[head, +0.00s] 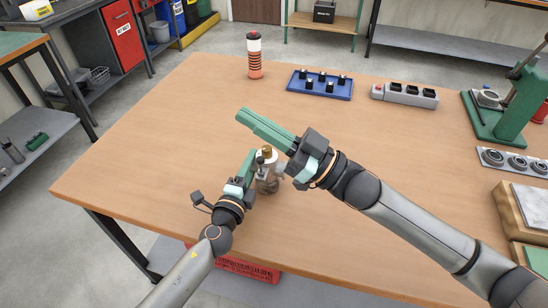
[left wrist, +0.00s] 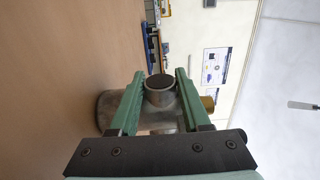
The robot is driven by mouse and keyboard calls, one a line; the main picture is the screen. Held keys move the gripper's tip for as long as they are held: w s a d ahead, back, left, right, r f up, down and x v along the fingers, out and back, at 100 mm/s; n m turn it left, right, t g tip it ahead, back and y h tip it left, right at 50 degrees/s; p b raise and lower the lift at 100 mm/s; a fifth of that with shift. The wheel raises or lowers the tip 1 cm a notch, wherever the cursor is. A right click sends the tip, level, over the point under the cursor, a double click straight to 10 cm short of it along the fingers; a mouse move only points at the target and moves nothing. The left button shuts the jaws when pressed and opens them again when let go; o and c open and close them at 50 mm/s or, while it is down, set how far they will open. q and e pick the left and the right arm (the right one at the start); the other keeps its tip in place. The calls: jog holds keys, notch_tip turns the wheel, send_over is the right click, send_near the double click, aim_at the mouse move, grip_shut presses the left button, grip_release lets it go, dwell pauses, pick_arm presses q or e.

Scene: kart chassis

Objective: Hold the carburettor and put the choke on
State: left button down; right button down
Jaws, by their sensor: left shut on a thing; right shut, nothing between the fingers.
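The carburettor (head: 267,181) is a grey metal body with a brass-coloured top, at the near part of the wooden table. My left gripper (head: 253,164) is shut on it from the left. In the left wrist view the carburettor (left wrist: 161,98) sits between the two green fingers, its round dark opening facing up in the picture and a brass piece at its right. My right gripper (head: 240,115) is shut and empty, its green fingers pointing up-left above the table, beyond the carburettor. I cannot make out the choke for certain in either view.
A blue tray (head: 301,90) with several small black parts lies at the back. A grey block (head: 412,100) with black pockets is right of it. An orange-and-white cylinder (head: 254,58) stands at the back edge. A green press (head: 508,122) stands at right. The table's left side is clear.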

jog(key=w+d+f+m+t+h, duration=0.1)
jog(key=d+f+m+t+h, duration=0.55)
jog(key=m, duration=0.75)
jog(key=m+g+h, duration=0.2)
jog(key=m+h, duration=0.1)
jog(key=m, duration=0.6)
send_near(261, 166)
jog(key=d+r, duration=0.1)
jog(key=d, duration=0.2)
jog(key=shift+w+a+r, duration=0.15)
jog(key=shift+w, duration=0.1)
jog(key=x, duration=1)
jog(key=shift+t, duration=0.25)
jog(key=shift+r+n, duration=0.1)
jog(key=shift+n, duration=0.3)
